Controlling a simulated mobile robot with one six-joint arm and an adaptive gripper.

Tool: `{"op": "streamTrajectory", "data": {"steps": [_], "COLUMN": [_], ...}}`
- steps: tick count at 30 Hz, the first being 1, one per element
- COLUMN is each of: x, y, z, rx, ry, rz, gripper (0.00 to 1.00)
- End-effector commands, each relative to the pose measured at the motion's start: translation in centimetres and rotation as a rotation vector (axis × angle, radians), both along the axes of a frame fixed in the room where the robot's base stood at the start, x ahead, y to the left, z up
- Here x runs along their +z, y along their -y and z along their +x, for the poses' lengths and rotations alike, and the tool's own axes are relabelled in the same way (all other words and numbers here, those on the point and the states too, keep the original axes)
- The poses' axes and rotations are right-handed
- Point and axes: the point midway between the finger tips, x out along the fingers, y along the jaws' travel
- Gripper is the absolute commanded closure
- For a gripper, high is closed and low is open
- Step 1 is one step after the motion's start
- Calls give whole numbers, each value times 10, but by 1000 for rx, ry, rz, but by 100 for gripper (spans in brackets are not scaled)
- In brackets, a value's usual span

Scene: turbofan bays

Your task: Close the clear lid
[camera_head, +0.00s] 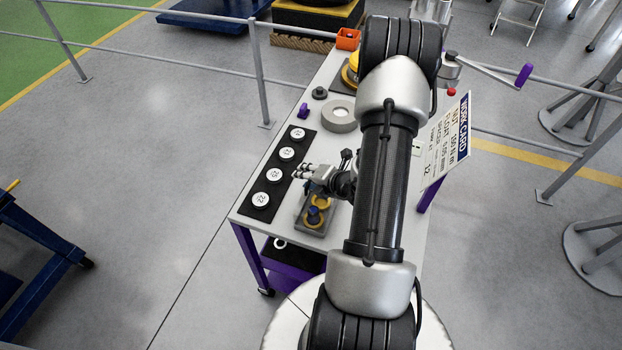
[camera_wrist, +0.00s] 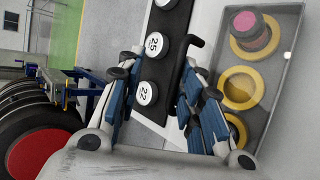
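A shallow grey box (camera_head: 315,217) with yellow rings in it stands near the front of the bench. The box shows in the wrist view as a see-through rectangle (camera_wrist: 291,50) over several yellow rings and a pink-topped piece. The clear lid is hard to pick out from the box, and I cannot tell its angle. A small black hooked piece (camera_wrist: 194,42) sits at the box's left side in the wrist view. My gripper (camera_head: 302,172) is at the box's far side, above the bench. In the wrist view its fingers (camera_wrist: 160,75) are apart with nothing between them.
A black strip with several white numbered discs (camera_head: 274,174) lies left of the box. A grey ring (camera_head: 339,114) and a purple piece (camera_head: 304,111) stand farther back. A work card (camera_head: 445,143) is at the bench's right edge. Railings (camera_head: 258,70) run behind.

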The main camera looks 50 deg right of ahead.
Motion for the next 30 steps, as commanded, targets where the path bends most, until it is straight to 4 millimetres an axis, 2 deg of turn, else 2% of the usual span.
{"op": "streamTrajectory", "data": {"steps": [21, 26, 30], "x": [-1, 10, 29], "y": [-6, -6, -8], "z": [-2, -17, -40], "rx": [8, 5, 2], "ry": [-2, -3, -1], "rz": [9, 9, 8], "gripper": [72, 72, 72]}}
